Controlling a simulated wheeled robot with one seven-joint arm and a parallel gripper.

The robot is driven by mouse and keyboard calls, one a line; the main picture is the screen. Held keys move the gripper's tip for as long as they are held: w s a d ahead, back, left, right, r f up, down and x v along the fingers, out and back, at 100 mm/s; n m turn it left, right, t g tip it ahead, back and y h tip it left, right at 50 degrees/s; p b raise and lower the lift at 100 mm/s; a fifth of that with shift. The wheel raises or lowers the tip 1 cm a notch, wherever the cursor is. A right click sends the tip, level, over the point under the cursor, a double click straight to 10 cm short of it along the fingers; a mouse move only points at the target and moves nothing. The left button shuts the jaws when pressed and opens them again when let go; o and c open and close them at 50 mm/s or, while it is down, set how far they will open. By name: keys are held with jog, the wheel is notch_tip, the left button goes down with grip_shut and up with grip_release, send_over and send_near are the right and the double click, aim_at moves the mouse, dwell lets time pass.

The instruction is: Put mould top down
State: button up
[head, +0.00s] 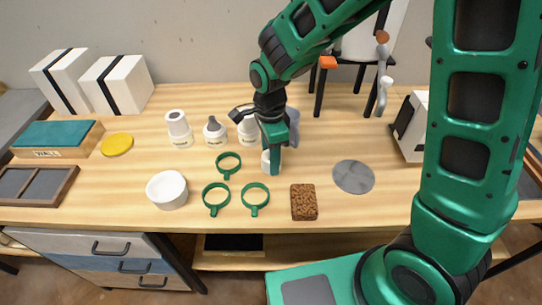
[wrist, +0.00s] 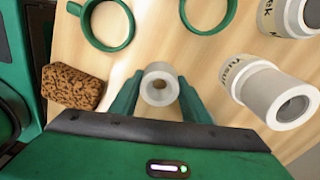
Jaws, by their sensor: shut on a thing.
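My gripper (head: 272,152) is over the middle of the wooden table, pointing down. It is shut on a small pale hollow cylinder, which I take to be the mould top (wrist: 160,83). In the wrist view the cylinder sits between the two green fingers, with its round opening facing the camera. In the head view only a bit of its white side (head: 266,166) shows below the fingers. It is low over the table; I cannot tell whether it touches the wood.
Green handled rings (head: 216,198) and a white bowl (head: 168,190) lie left of my gripper. A brown sponge (head: 304,202) and a grey disc (head: 353,176) lie right. White bottles (head: 180,130) stand behind left. Bare wood shows between sponge and disc.

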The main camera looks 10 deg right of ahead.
jog(key=o, duration=1.1)
jog(key=shift+f, duration=0.1)
notch_tip(320, 180, up, 12)
jog(key=shift+w+r, duration=0.15)
